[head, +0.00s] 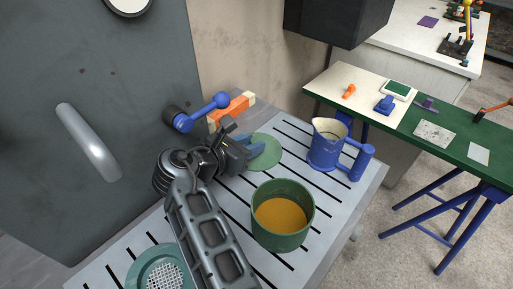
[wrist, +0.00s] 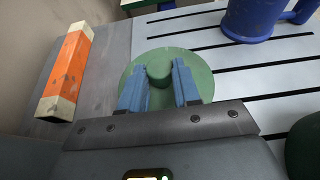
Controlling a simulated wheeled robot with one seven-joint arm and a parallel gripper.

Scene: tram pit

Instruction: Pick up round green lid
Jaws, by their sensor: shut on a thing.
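The round green lid (wrist: 186,62) has a raised knob in its middle. In the wrist view my gripper (wrist: 159,88) has its two blue fingers on either side of the knob, shut on it. In the head view the lid (head: 267,151) shows just beyond my gripper (head: 254,150), at the back of the slotted grey table; part of it is hidden behind the fingers. I cannot tell whether the lid touches the table or is slightly above it.
A green pot (head: 283,236) with orange-brown contents stands in front. A blue jug (head: 326,147) stands to the right. An orange block with pale ends (head: 230,109) lies behind, near the wall. A green strainer-like dish (head: 139,272) is at the front left.

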